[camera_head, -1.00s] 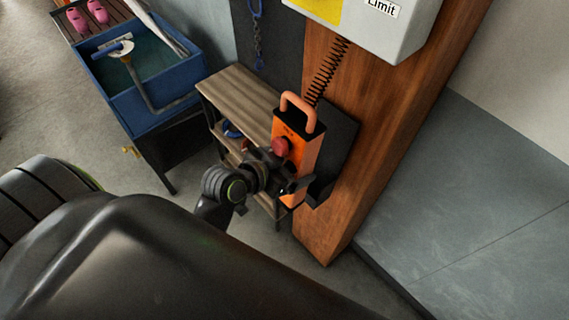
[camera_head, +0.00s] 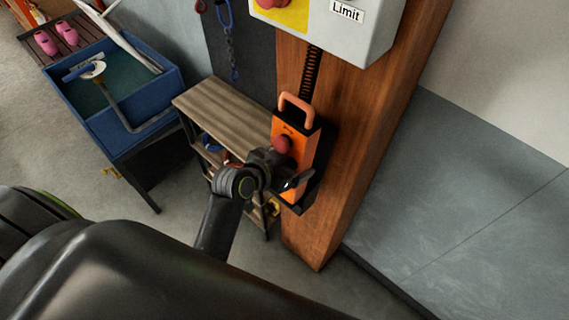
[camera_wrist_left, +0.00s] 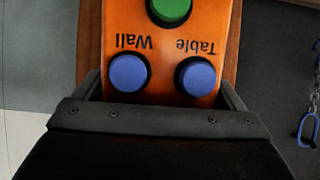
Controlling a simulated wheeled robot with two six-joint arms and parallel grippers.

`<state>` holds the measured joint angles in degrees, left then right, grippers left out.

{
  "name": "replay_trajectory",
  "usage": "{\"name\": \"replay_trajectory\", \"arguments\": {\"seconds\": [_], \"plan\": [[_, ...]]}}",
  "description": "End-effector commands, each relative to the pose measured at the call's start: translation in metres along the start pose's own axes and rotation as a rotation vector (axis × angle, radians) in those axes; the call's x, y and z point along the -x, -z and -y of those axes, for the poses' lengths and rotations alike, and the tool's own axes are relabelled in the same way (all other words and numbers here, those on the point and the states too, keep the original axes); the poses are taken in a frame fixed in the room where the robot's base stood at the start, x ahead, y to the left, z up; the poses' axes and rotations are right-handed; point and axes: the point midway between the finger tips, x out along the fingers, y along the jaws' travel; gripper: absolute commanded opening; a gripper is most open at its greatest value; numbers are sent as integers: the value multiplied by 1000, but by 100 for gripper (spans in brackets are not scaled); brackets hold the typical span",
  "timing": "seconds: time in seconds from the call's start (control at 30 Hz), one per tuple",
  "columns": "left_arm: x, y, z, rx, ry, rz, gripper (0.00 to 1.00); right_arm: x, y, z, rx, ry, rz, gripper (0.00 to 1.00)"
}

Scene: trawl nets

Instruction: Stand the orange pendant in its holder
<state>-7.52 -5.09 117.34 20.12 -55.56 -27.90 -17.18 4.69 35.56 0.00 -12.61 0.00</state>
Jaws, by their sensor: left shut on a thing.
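The orange pendant (camera_head: 298,152), with a handle on top and a red button, is upright in front of the wooden post. My left gripper (camera_head: 284,180) is shut on its lower part. In the left wrist view the pendant (camera_wrist_left: 160,50) lies between the two fingers (camera_wrist_left: 163,95), with a green button and two blue buttons marked Wall and Table. The black holder (camera_head: 318,190) on the post shows behind the pendant's right side and beneath it. Whether the pendant's bottom rests in the holder is hidden by the gripper. My right gripper is not in view.
A coiled cable (camera_head: 311,75) runs from the pendant up to a grey box (camera_head: 365,35) marked Limit. A wooden shelf (camera_head: 225,110) stands close left of the pendant. A blue tub (camera_head: 145,120) is farther left.

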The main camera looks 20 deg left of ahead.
Motion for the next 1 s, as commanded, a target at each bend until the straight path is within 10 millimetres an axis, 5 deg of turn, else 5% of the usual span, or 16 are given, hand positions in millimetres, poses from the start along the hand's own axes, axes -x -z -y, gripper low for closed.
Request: {"name": "replay_trajectory", "arguments": {"seconds": [0.67,1.0], "plan": [[-40,20,0,1,0,-7,44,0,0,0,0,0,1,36],[-50,-4,0,0,0,-5,44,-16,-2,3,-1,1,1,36]]}}
